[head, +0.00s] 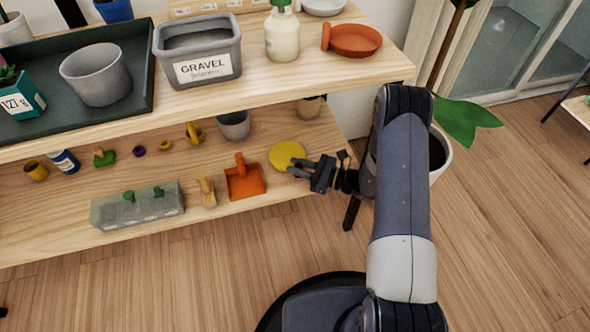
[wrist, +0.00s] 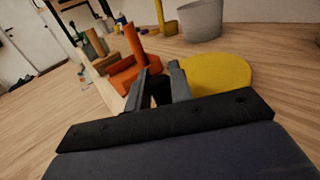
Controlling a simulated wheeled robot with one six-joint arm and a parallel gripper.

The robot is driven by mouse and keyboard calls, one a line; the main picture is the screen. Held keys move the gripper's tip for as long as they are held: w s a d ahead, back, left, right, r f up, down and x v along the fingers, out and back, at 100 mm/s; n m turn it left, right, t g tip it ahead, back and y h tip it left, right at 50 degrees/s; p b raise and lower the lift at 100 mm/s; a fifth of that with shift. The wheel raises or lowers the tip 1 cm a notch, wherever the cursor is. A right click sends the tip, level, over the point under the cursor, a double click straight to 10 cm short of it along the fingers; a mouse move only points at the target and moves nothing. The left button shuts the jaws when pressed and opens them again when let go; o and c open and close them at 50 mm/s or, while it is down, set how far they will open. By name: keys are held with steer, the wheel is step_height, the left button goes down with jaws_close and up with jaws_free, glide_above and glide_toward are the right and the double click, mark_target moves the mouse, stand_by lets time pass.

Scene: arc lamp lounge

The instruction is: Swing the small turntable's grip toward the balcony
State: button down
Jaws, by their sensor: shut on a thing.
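The small turntable is a yellow disc (head: 286,152) on the lower wooden shelf, near its right end. It also shows in the wrist view (wrist: 218,74), just right of the fingers. My gripper (head: 299,167) reaches in from the right, with its fingertips at the disc's right edge. In the wrist view the two fingers (wrist: 160,82) stand close together at the disc's left side. They are shut on the turntable's grip, which is mostly hidden between them. Glass doors (head: 520,40), likely the balcony side, stand at the upper right of the head view.
An orange dustpan-like scoop (head: 243,180) lies left of the disc, and a grey pot (head: 234,125) stands behind it. A plant in a white pot (head: 441,155) stands right of the shelf.

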steer(key=shift+w+d+b, duration=0.3)
steer(key=shift+w+d, duration=0.35)
steer(key=shift+d, duration=0.35)
steer(key=c, duration=1.3)
jaws_free()
steer(key=shift+r, duration=0.1)
step_height(320, 180, up, 10)
steer(key=p, duration=0.3)
